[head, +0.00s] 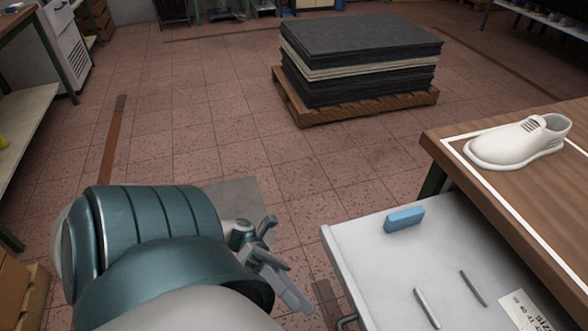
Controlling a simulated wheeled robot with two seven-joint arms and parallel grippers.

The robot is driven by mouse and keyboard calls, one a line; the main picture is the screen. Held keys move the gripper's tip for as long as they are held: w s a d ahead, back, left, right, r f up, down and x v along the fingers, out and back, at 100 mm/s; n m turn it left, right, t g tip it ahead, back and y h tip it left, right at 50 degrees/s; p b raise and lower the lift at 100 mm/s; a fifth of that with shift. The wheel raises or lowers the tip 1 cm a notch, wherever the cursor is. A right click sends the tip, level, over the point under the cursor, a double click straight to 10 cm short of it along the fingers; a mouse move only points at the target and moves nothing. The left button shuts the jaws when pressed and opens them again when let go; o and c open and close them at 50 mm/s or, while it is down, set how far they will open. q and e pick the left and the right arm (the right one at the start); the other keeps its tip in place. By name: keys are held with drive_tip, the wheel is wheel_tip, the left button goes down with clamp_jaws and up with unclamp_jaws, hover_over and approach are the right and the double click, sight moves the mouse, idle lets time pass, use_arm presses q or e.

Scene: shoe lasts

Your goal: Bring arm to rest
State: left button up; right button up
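My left arm comes in at the lower left, with a large teal segment in front. My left gripper (277,258) is at its end, over the tiled floor and left of the white drawer. Its fingers look spread apart, with nothing between them. Part of the gripper is hidden behind the arm. My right gripper is not in view.
The open white drawer (380,250) holds a blue block (404,219), two thin metal pieces and a printed card (524,310). A white shoe (518,142) stands on the wooden table (500,190). A pallet (370,110) bears stacked dark sheets (360,45). Floor between is clear.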

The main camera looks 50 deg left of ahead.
use_arm(q)
drive_tip(key=shift+a, duration=0.3)
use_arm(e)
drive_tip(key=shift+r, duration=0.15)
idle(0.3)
